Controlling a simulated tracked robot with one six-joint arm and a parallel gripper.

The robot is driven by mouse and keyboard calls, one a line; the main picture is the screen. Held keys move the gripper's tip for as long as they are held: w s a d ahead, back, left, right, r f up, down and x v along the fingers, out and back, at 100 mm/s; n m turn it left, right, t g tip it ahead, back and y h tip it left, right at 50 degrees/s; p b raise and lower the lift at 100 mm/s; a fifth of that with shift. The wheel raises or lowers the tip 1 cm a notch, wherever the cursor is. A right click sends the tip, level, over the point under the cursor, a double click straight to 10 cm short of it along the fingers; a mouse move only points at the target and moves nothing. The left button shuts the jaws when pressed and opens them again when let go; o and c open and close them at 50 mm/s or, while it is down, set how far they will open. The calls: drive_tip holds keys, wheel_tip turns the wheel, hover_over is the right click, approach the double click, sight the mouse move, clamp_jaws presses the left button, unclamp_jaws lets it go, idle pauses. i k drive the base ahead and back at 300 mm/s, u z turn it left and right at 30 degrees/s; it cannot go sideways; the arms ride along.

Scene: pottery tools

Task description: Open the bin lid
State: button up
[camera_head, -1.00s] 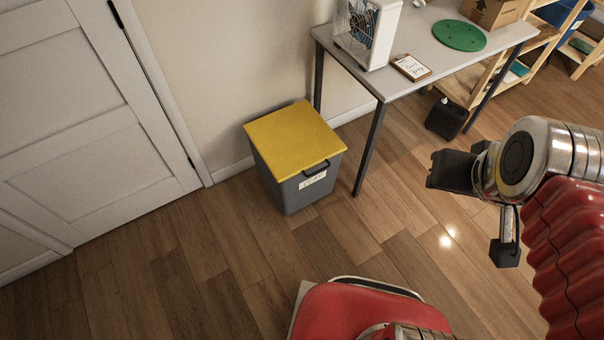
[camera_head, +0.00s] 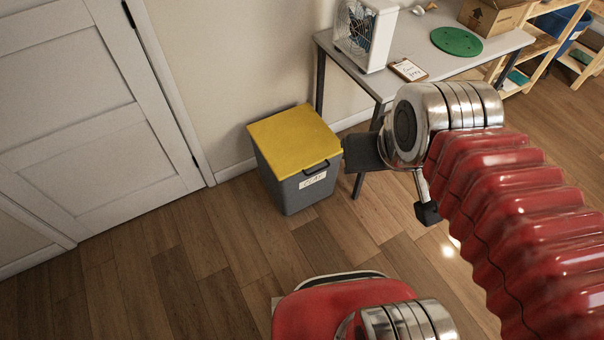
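The bin (camera_head: 292,190) is grey with a white label on its front and stands on the floor against the wall. Its yellow lid (camera_head: 292,136) lies flat and closed on top. A dark handle (camera_head: 317,168) sits at the lid's front edge. My gripper (camera_head: 362,152) is just right of the bin in the picture, near the lid's right front corner. I see only its dark outer side, the wrist hides part of it, and I cannot tell whether its fingers are apart or whether it touches the bin.
A grey table (camera_head: 398,93) stands right of the bin, holding a fan (camera_head: 365,35), a clipboard (camera_head: 409,69) and a green disc (camera_head: 456,41). A white door (camera_head: 95,110) is at the left. The wooden floor (camera_head: 180,270) in front of the bin is clear.

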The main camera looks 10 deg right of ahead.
sight(293, 141)
drive_tip(key=u, duration=0.65)
drive_tip(key=i, duration=1)
drive_tip(key=u, duration=0.05)
